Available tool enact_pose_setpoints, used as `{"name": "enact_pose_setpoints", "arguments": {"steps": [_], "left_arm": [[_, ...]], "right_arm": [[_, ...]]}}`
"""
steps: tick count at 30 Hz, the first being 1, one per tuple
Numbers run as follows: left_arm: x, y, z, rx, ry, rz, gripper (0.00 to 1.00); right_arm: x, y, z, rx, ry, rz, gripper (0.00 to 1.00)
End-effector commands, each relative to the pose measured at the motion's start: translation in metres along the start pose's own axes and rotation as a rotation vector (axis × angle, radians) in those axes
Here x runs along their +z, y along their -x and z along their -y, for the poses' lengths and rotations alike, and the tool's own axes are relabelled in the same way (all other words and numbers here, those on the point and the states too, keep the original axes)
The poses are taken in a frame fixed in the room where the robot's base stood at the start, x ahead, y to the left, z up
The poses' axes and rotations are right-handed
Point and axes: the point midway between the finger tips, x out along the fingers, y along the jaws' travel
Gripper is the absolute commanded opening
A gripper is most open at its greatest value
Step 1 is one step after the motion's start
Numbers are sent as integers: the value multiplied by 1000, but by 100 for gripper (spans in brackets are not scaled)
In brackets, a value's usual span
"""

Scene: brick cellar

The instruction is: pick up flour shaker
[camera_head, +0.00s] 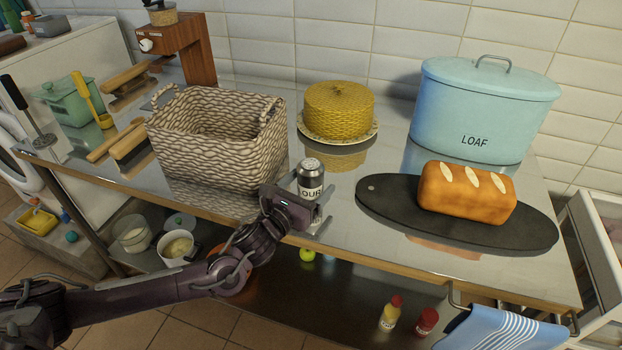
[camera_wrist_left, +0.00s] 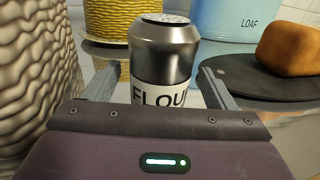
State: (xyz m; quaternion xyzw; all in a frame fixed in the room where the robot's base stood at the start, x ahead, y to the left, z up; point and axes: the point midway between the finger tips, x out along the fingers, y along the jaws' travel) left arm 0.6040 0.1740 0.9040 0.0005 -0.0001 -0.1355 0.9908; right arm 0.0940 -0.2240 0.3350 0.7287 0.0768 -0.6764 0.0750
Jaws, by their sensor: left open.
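The flour shaker (camera_head: 311,180) is a dark metal can with a silver perforated top and a white label. It stands upright on the steel counter (camera_head: 345,221) near the front edge. In the left wrist view the shaker (camera_wrist_left: 164,60) fills the middle, its label partly reading "FLOU". My left gripper (camera_head: 318,207) is open, with one finger on each side of the shaker. In the wrist view the jaws (camera_wrist_left: 155,85) show gaps to the can on both sides; its lower part is hidden behind the gripper body. My right gripper is not in view.
A woven basket (camera_head: 215,143) stands close left of the shaker. A yellow cake (camera_head: 339,109) on a plate is behind it. A black board (camera_head: 388,201) with a bread loaf (camera_head: 466,193) lies right, before a blue LOAF bin (camera_head: 478,115). Bowls and bottles sit on the lower shelf.

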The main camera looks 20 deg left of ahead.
Motion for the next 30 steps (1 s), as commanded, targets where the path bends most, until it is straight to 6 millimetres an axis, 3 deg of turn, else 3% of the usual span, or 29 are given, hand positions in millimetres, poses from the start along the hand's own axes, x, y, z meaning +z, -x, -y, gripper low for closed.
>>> {"name": "enact_pose_setpoints", "arguments": {"steps": [6, 13, 25, 30], "left_arm": [[1, -24, 0, 0, 1, 2, 79], [0, -25, 0, -1, 1, 1, 79], [1, -25, 0, 0, 1, 1, 28], [1, -25, 0, 0, 1, 2, 27]], "right_arm": [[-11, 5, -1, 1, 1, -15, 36], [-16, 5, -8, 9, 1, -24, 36], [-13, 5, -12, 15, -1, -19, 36], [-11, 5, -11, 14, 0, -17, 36]]}}
